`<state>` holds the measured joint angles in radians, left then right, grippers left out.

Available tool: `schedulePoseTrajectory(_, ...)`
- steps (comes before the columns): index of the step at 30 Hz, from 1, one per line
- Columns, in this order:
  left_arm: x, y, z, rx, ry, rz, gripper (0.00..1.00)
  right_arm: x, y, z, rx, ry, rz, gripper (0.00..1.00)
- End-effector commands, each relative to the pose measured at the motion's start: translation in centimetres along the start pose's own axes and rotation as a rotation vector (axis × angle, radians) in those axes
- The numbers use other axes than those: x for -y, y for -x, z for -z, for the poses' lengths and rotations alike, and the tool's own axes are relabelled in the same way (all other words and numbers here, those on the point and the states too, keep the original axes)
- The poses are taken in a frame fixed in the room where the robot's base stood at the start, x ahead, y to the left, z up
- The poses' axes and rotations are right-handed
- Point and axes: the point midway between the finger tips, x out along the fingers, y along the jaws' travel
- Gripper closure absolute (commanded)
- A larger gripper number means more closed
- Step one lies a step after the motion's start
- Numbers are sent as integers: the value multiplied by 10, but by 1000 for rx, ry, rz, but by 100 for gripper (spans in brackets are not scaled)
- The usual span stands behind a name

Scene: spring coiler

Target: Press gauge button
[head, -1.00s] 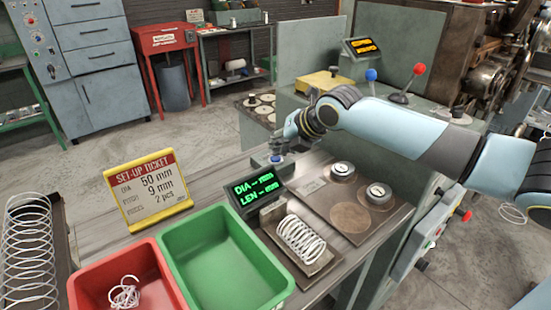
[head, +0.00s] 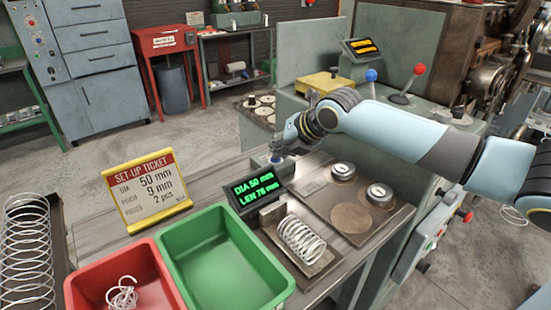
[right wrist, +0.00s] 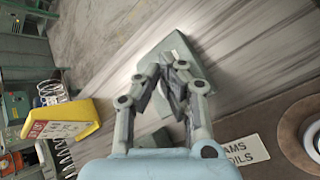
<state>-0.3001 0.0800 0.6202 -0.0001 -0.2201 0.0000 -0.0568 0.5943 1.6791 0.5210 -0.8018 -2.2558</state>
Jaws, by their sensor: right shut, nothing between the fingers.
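The gauge display (head: 257,194) is a dark box with green digits, reading DIA 50 mm and a LEN value that looks like 76 mm. A white coil spring (head: 301,238) lies on the gauge's cradle in front of it. My right gripper (head: 277,156) points down, shut and empty, with its tips at the small button box just behind the display. In the right wrist view the shut fingertips (right wrist: 170,66) are over the grey-green button box (right wrist: 184,50). The button is hidden under the tips, so I cannot see contact directly. My left gripper is not in view.
A yellow set-up ticket (head: 146,188) reads 50 mm, 9 mm, 2 pcs. A green bin (head: 222,255) is empty and a red bin (head: 110,268) holds tangled wire. A plate with two round weights (head: 380,193) lies to the right.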

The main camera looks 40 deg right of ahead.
Motion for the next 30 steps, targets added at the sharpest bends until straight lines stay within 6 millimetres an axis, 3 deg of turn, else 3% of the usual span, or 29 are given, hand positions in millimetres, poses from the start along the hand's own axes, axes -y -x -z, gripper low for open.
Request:
schedulePoseTrajectory(25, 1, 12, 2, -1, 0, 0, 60, -8, 12, -8, -1, 0, 1, 100)
schedulePoseTrajectory(30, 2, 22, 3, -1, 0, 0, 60, -14, 20, -14, -1, 0, 1, 100)
